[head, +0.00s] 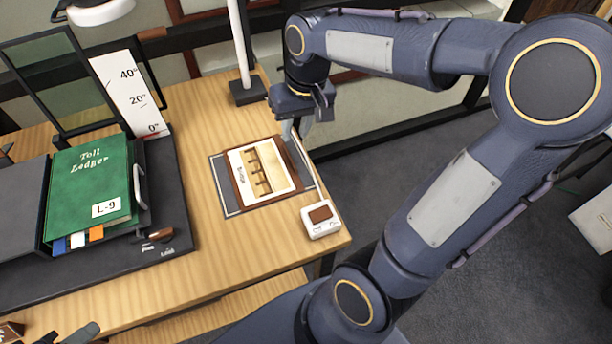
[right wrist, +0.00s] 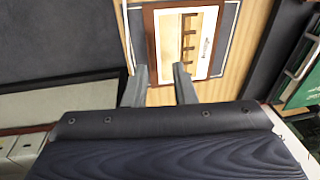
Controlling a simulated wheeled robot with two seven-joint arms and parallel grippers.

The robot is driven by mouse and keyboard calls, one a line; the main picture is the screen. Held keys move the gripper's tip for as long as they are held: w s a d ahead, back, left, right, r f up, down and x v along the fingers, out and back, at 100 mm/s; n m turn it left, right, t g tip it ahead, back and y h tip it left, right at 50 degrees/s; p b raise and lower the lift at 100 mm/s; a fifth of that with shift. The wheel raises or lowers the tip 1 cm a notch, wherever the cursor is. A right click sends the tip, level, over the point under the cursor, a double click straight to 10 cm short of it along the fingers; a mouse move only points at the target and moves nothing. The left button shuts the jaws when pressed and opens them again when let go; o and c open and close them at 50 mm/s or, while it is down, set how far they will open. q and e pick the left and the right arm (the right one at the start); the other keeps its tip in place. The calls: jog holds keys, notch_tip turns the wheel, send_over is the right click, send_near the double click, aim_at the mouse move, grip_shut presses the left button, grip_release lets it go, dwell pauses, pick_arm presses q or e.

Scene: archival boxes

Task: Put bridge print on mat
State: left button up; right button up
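The bridge print (head: 264,168), a cream picture of a brown bridge in a brown frame, lies on the dark mat (head: 219,184) with a pale outline. Mat shows along the print's left and right sides. In the right wrist view the print (right wrist: 205,22) is beyond the fingers. My right gripper (head: 293,132) is at the print's far right edge, with its two fingers (right wrist: 161,70) spread apart and bare space between them. The fingertips overlap the frame's edge in that view; contact is unclear. A dark grey piece at the bottom left (head: 80,334) may be my left gripper.
A green ledger (head: 90,185) lies in an open dark box at the left, beside an angle scale (head: 130,92). A small white device (head: 321,217) stands at the table's right edge. A white post (head: 242,50) rises behind the mat. Bare wood lies left of the mat.

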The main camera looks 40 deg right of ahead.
jog(key=s+a+n+t+y, duration=0.1)
jog(key=s+a+t, duration=0.3)
jog(key=s, duration=1)
jog(key=a+y, duration=0.1)
jog(key=a, duration=0.2)
jog(key=shift+f, duration=0.35)
pick_arm(q)
jog(key=shift+s, duration=0.1)
pick_arm(e)
jog(key=shift+s, duration=0.15)
